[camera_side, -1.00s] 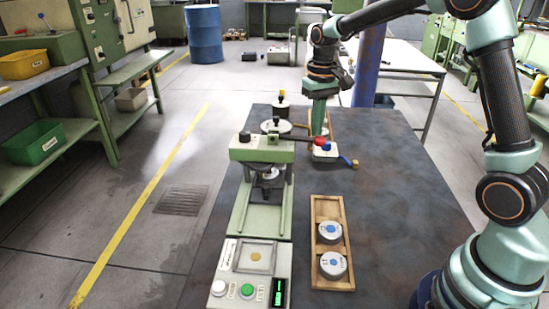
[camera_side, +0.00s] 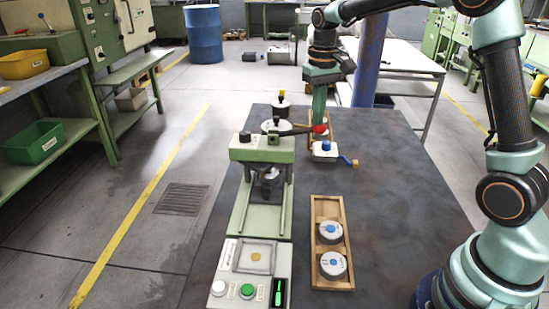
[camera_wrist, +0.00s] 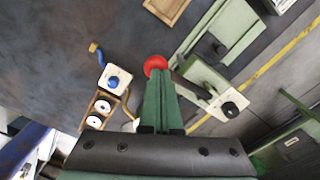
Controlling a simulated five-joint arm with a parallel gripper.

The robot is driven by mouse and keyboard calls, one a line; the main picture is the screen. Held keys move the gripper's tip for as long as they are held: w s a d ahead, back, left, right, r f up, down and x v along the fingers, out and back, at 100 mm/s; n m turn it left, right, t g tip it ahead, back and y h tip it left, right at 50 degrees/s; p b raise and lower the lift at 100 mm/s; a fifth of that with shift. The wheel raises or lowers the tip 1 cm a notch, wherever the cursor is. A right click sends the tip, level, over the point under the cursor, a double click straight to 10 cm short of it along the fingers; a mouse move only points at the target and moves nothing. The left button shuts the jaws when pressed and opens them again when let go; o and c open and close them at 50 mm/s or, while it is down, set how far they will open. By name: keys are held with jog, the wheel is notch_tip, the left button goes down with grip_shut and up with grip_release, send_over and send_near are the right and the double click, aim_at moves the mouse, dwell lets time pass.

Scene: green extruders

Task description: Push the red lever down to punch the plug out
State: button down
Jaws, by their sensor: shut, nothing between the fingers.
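The red lever knob (camera_side: 320,129) is on the end of a dark arm sticking out to the right from the green press (camera_side: 262,148). The lever is near level, tilted slightly up toward its knob. In the wrist view the red knob (camera_wrist: 155,64) shows just beyond my fingertips. My gripper (camera_side: 318,126) is shut and empty, pointing down right at the knob; I cannot tell whether it touches. It also shows in the wrist view (camera_wrist: 160,76). A grey round part (camera_side: 268,175) sits under the press head. I cannot make out the plug.
A wooden tray (camera_side: 317,205) holds two discs with blue centres. A control box (camera_side: 225,270) with buttons stands in front of the press. A small white box (camera_side: 325,154) with a blue knob and crank is below the lever knob. The right of the table is clear.

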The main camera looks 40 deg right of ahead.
jog(key=shift+r, duration=0.5)
jog(key=shift+r, duration=2.5)
jog(key=shift+s+r, duration=0.1)
jog(key=shift+s+a+r, duration=0.2)
jog(key=shift+s, duration=0.05)
jog(key=s+a+f+n+t, duration=0.1)
jog(key=s+a+t, duration=0.1)
jog(key=s, duration=0.6)
jog(key=s+a+f+n+t, duration=0.1)
jog(key=s+a+n+t, duration=0.1)
jog(key=s, duration=0.6)
jog(key=a+t, duration=0.1)
jog(key=a, duration=0.1)
jog(key=shift+a+t, duration=0.3)
jog(key=shift+a, duration=0.05)
